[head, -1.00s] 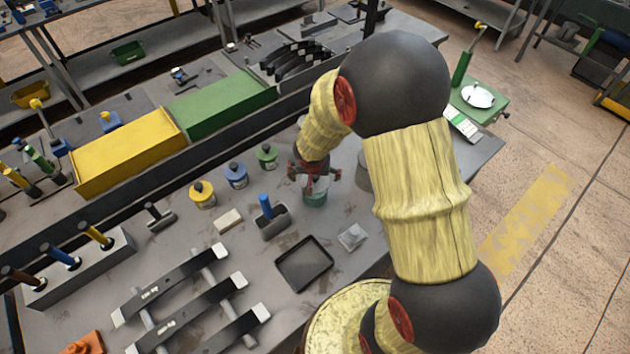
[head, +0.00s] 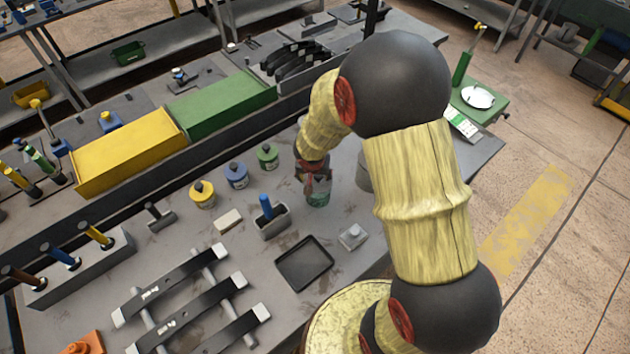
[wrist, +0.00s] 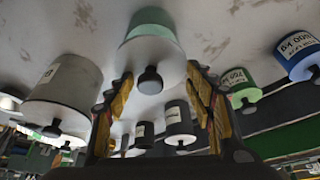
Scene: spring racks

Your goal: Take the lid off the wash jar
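The wash jar (head: 317,198), a pale jar with a green-teal lower part, stands on the bench under my gripper (head: 316,178) in the head view. My gripper hides most of its top there. In the wrist view, which looks upside down, the jar (wrist: 150,22) shows its whitish lid (wrist: 172,72) with a dark round knob (wrist: 150,80). My gripper's two fingers (wrist: 160,78) are spread, one on each side of the knob, with visible gaps. The lid is on the jar. Nothing is held.
Yellow (head: 202,194), blue (head: 236,175) and green (head: 267,156) jars stand to the left. A grey jar (wrist: 62,88) is close beside in the wrist view. A black tray (head: 304,264) and a small clear item (head: 353,236) lie in front. Bare bench surrounds the tray.

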